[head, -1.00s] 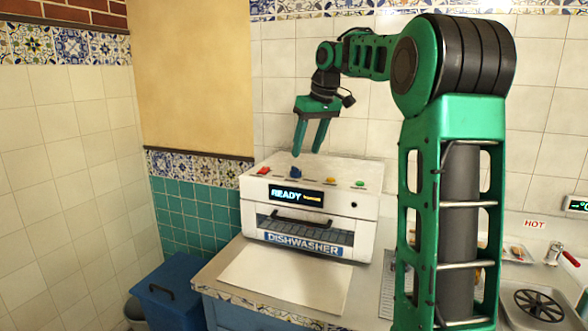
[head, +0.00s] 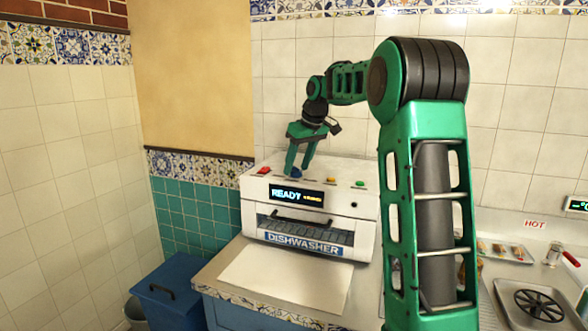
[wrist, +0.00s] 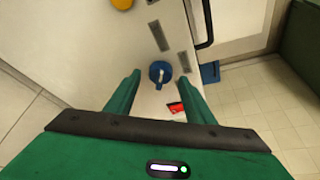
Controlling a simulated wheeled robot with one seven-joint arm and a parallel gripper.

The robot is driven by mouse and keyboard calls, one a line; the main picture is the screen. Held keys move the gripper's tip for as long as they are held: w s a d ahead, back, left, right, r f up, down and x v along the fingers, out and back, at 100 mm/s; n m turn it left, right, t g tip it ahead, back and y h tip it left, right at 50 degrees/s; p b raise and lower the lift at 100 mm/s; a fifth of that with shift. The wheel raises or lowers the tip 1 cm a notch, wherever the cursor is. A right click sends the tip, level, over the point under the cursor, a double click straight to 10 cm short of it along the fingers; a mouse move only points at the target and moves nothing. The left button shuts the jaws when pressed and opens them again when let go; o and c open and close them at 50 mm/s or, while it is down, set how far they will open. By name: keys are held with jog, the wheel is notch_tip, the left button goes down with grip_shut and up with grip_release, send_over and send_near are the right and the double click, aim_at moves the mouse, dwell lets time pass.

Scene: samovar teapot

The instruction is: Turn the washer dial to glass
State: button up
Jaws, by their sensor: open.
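The dishwasher (head: 345,202) stands on the counter, its display (head: 296,195) reading READY with small orange text too small to read. Its blue dial (head: 296,174) is on the sloped top panel, partly hidden by my fingers in the head view. My gripper (head: 298,171) points down at the dial, jaws open. In the wrist view the blue dial (wrist: 158,73) shows a pale pointer line and lies between the two green fingertips (wrist: 159,79), with a gap on each side. Contact is not visible. The dial's markings cannot be read.
A red button (head: 263,170) is left of the dial; yellow (head: 331,180) and green (head: 360,184) buttons are to its right. A white sheet (head: 285,278) lies on the counter in front. A blue bin (head: 168,292) stands on the floor at left. The tiled wall is behind.

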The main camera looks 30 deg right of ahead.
jog(key=shift+w+f, duration=0.1)
jog(key=shift+f, duration=0.25)
jog(key=c, duration=1)
jog(key=shift+a, duration=0.2)
jog(key=m+h, duration=0.1)
jog(key=m, duration=0.2)
jog(key=m+h, duration=0.1)
jog(key=m, duration=0.2)
jog(key=shift+a+m, duration=0.15)
jog(key=shift+m, duration=0.15)
jog(key=m+h, duration=0.1)
jog(key=m, duration=0.1)
jog(key=m+g+h, duration=0.1)
jog(key=m, duration=0.2)
jog(key=shift+w+g, duration=0.1)
jog(key=shift+g, duration=0.2)
